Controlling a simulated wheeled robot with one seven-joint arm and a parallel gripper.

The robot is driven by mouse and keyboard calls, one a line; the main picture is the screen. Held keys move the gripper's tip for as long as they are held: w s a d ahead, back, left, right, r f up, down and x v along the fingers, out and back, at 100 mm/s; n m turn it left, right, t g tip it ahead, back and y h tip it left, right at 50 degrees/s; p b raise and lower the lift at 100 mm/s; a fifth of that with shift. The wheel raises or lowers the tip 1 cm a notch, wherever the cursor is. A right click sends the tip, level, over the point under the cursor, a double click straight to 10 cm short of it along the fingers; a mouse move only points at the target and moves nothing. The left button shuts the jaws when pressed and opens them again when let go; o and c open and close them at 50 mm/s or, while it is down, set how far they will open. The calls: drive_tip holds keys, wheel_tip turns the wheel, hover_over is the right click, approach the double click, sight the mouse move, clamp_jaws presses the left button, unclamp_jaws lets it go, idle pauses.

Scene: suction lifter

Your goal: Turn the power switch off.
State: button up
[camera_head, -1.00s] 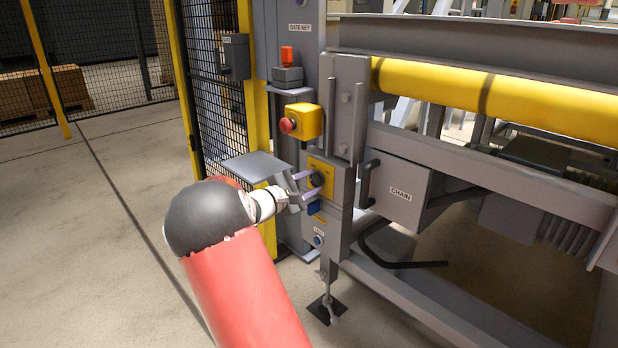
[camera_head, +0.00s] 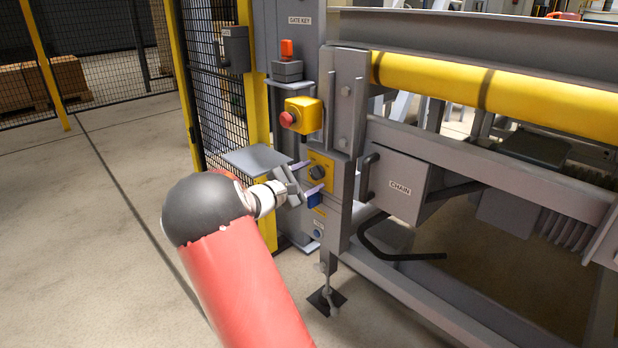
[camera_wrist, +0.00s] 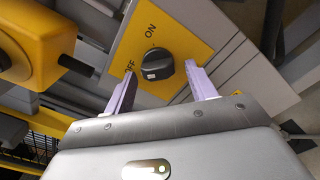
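The power switch is a black rotary knob (camera_wrist: 158,65) on a yellow plate (camera_wrist: 186,29) marked ON and OFF. The white mark on the knob lies on its side toward the OFF label. In the head view the knob (camera_head: 317,172) shows on the yellow plate (camera_head: 322,160) on the grey post. My gripper (camera_head: 313,175) is open, with its pale purple fingers apart on either side of the knob's line. In the wrist view my gripper (camera_wrist: 162,72) shows gaps between both fingers and the knob; nothing is held.
A yellow box with a red button (camera_head: 302,116) sits just above the switch. A grey shelf plate (camera_head: 256,160) is left of it, and a blue part (camera_head: 313,200) below. The CHAIN box (camera_head: 398,187) and frame are at right. Open floor lies left.

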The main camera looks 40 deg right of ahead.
drive_tip(key=a, duration=0.7)
drive_tip(key=shift+s+a, duration=0.35)
drive_tip(key=shift+a, duration=0.05)
idle(0.3)
drive_tip(key=s+a+m+g+y+p, duration=0.1)
drive_tip(key=s+a+m+y, duration=0.25)
drive_tip(key=s, duration=0.35)
drive_tip(key=s+a+m+g+y+p, duration=0.1)
drive_tip(key=s+a+m+y, duration=0.2)
drive_tip(key=s+y, duration=0.3)
drive_tip(key=s+a+r+m+t+y+p, duration=0.1)
drive_tip(key=s+a+r+m+t+y, duration=0.1)
drive_tip(key=s+a, duration=0.5)
drive_tip(key=s+a+r+m+t+y, duration=0.1)
drive_tip(key=s+a+t+y, duration=0.3)
drive_tip(key=a, duration=0.9)
drive_tip(key=s+r+y, duration=0.1)
drive_tip(key=s+y, duration=0.1)
drive_tip(key=s, duration=0.2)
drive_tip(key=shift+a+r+m+p, duration=0.15)
drive_tip(key=shift+r+m+p, duration=0.2)
drive_tip(key=shift+r+p, duration=0.05)
